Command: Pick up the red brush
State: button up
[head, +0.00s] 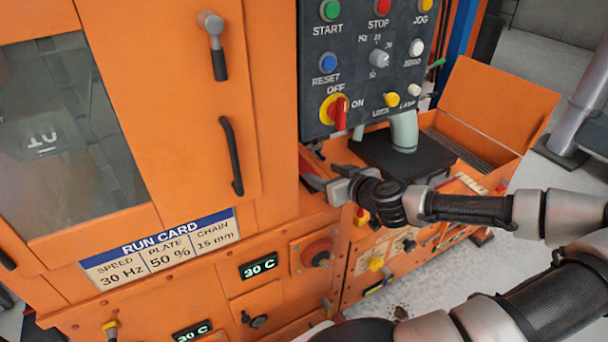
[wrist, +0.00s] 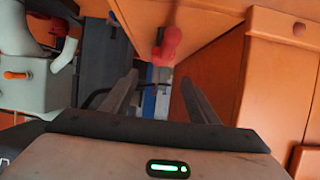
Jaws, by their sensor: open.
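A red object (head: 312,178), probably the red brush, shows just left of my gripper (head: 335,186) in the head view, at the inner corner beside the orange cabinet. Most of it is hidden there. In the wrist view a red rounded part (wrist: 168,45) lies ahead, slightly right of the line between the fingers of my gripper (wrist: 158,88). The fingers are apart, with nothing gripped between them. I cannot tell whether a finger touches the red part, and its bristles do not show clearly.
The dark control panel (head: 368,60) with its red rotary switch (head: 338,112) hangs above my gripper. The orange cabinet (head: 265,110) stands close on the left. A grey-green pipe (head: 404,132) on a black plate stands behind. An open orange bin (head: 497,105) is at back right.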

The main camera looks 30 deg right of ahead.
aim_at(304, 166)
jog(key=b+x, duration=0.1)
jog(key=x, duration=0.6)
jog(key=shift+f, duration=0.1)
jog(key=shift+b+x, duration=0.9)
jog(key=shift+x, duration=1.75)
jog(key=shift+s+a+f, duration=0.1)
jog(key=c, duration=1.2)
